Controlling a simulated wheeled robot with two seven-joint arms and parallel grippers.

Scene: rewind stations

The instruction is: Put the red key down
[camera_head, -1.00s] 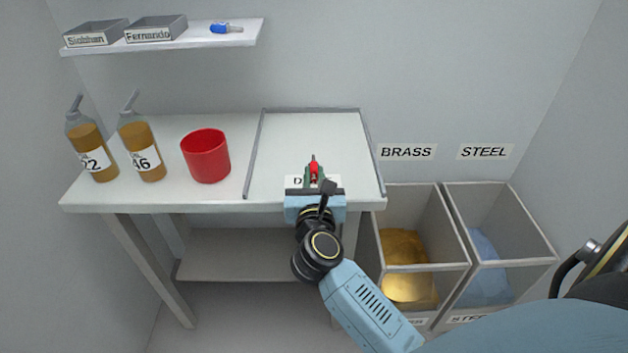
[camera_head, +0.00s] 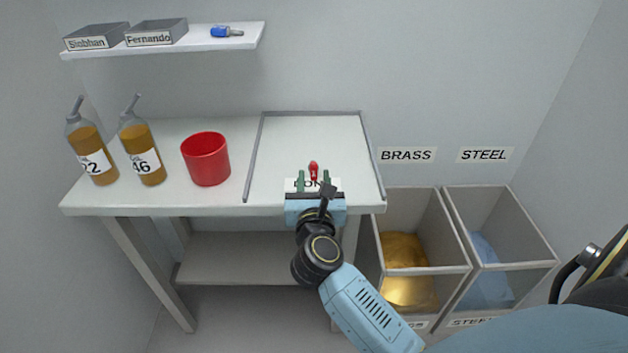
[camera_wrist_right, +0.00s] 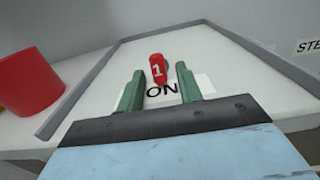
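The red key (camera_head: 314,168) lies on the white tray area (camera_head: 290,135) of the table, near its front edge. My left gripper is not in view.
A red cup (camera_head: 206,160) and two brown bottles (camera_head: 95,160) (camera_head: 145,158) stand left of the tray. A shelf (camera_head: 170,46) above holds two grey trays and a blue key (camera_head: 226,31). BRASS (camera_head: 400,195) and STEEL (camera_head: 490,195) bins stand at right.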

